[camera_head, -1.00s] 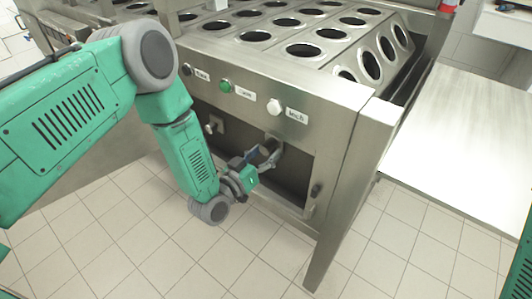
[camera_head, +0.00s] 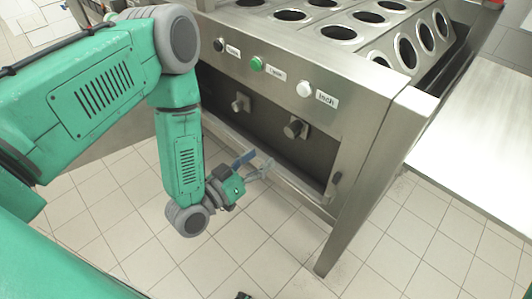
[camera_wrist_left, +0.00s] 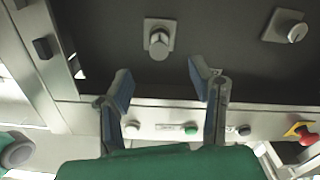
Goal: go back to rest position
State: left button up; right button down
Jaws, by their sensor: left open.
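My left gripper (camera_head: 258,162) is open and empty, in front of and below the open recess in the steel machine (camera_head: 345,125). In the left wrist view its two blue-padded fingers (camera_wrist_left: 157,82) are spread apart with nothing between them. Two metal knobs sit on the dark back panel of the recess: the right knob (camera_head: 295,128) and the left knob (camera_head: 240,103). Both also show in the left wrist view, one nearly ahead of the fingers (camera_wrist_left: 159,42) and one at the right (camera_wrist_left: 290,28). The gripper appears clear of both knobs. My right gripper cannot be made out.
Black (camera_head: 218,45), green (camera_head: 257,64) and white (camera_head: 304,89) buttons line the machine front below round openings. A steel table (camera_head: 480,150) stands at the right. A red emergency button (camera_wrist_left: 307,136) shows in the wrist view. Tiled floor (camera_head: 240,245) in front is clear.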

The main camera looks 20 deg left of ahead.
dwell(0.3)
pick_arm(q)
jog(key=s+f+g+y, duration=0.3)
jog(key=s+f+g, duration=0.5)
jog(key=f, duration=0.1)
jog(key=s+a+g+y, duration=0.1)
jog(key=s+a+g, duration=0.1)
jog(key=s, duration=0.3)
jog(key=s+a+f+g+y, duration=0.1)
jog(key=s+a+g, duration=0.1)
jog(key=s, duration=0.4)
jog(key=s+a+g+y+p, duration=0.1)
jog(key=s+a+g, duration=0.2)
jog(key=s+g, duration=0.1)
jog(key=shift+s+f, duration=0.2)
jog(key=shift+s, duration=0.65)
jog(key=shift+w, duration=0.1)
